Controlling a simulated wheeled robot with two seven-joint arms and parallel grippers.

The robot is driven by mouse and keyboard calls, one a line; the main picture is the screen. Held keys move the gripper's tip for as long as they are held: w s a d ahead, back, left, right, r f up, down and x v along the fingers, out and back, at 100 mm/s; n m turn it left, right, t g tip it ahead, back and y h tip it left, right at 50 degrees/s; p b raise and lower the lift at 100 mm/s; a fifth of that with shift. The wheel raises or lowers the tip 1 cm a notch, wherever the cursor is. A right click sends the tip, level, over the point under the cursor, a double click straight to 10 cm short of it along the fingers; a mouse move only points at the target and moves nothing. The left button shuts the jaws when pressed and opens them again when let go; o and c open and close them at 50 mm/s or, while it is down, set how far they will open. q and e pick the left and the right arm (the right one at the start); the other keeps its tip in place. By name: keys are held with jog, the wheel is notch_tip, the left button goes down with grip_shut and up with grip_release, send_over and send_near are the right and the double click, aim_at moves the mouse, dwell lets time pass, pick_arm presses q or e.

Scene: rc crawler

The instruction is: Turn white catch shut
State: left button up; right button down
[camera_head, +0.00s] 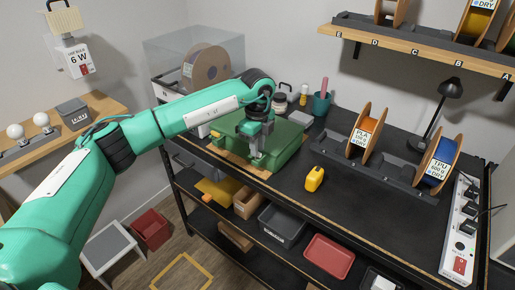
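A green box-like body (285,137), likely the crawler, sits on a wooden board (238,163) near the left end of the black workbench. My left arm reaches in from the left, and my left gripper (257,153) points down over the front part of the green body. Its fingers are at or very close to the green surface. The white catch cannot be made out clearly; a small pale part at the fingertips may be it or part of the gripper. Whether the fingers are open or closed is too small to tell. My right gripper is not in view.
Two filament spools (366,132) (440,161) stand in a dark rack farther right. A teal cup (321,104) and jars are behind the green body. The middle front of the bench (350,205) is clear.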

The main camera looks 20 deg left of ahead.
pick_arm(q)
notch_tip(320, 180, up, 13)
jog(key=b, duration=0.2)
jog(key=shift+b, duration=0.35)
jog(key=shift+f, duration=0.1)
